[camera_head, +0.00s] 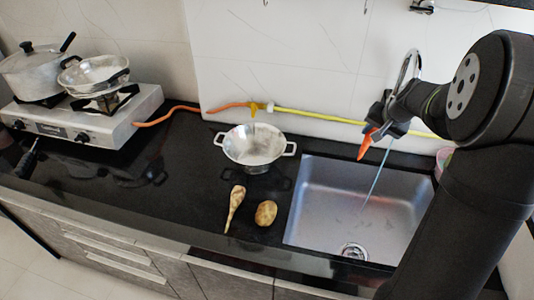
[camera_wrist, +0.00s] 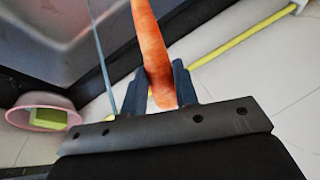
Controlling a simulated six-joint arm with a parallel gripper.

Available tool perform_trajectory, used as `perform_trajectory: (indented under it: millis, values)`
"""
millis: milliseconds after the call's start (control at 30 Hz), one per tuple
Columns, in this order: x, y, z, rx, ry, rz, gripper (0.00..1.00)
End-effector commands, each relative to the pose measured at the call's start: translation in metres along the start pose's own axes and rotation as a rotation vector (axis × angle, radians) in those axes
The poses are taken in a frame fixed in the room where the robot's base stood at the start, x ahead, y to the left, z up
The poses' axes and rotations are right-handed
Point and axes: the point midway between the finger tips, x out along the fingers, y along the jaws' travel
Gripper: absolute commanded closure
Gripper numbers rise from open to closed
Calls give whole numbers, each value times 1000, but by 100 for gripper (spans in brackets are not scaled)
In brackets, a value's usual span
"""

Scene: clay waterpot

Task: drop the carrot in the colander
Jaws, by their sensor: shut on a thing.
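The orange carrot (camera_wrist: 152,50) is between the two fingers of my gripper (camera_wrist: 157,92) in the wrist view, pointing away from the palm. In the head view the carrot (camera_head: 365,145) hangs tilted below my gripper (camera_head: 375,128), above the back left part of the sink. My gripper is shut on it. The silver colander (camera_head: 252,147) with two side handles stands on the black counter, left of the sink and well left of my gripper. The colander does not show in the wrist view.
The metal sink (camera_head: 330,195) has a thin stream of water in it. A parsnip-like root (camera_head: 235,207) and a potato (camera_head: 266,213) lie in front of the colander. A stove (camera_head: 90,120) with pots stands at left. A pink bowl (camera_wrist: 42,112) holds a green-yellow sponge. A yellow hose (camera_head: 320,117) runs along the wall.

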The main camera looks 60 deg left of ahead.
Motion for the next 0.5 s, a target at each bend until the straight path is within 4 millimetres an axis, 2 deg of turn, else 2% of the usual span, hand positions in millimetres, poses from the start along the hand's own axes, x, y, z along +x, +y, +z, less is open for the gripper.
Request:
perform_trajectory:
  millis: [33, 267, 500]
  values:
    - [9, -24, 4, -26, -8, -10, 95]
    - [33, -124, 21, -104, -35, -42, 95]
    - [48, -229, 56, -183, -64, -74, 95]
